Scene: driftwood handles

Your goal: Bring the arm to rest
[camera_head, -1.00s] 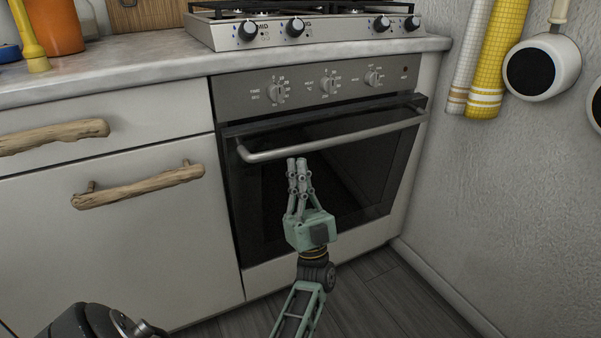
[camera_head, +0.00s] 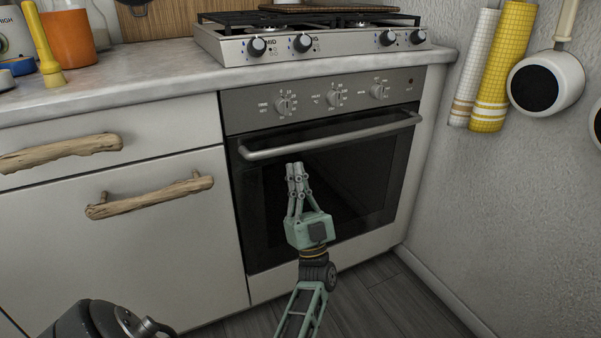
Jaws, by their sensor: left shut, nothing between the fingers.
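My left gripper (camera_head: 296,166) is pale green and stands in front of the oven (camera_head: 335,195), below its handle bar (camera_head: 330,136). Its fingers point up and are together, with nothing held between them. It looks apart from the handle, though the exact gap to the door glass cannot be told. The oven door appears shut. My right gripper is not in view.
A cabinet left of the oven has driftwood handles on its drawer (camera_head: 62,153) and lower front (camera_head: 150,195). The stove top (camera_head: 315,45) sits above the oven. A wall with hanging towels (camera_head: 503,65) and a pan (camera_head: 545,83) bounds the right side.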

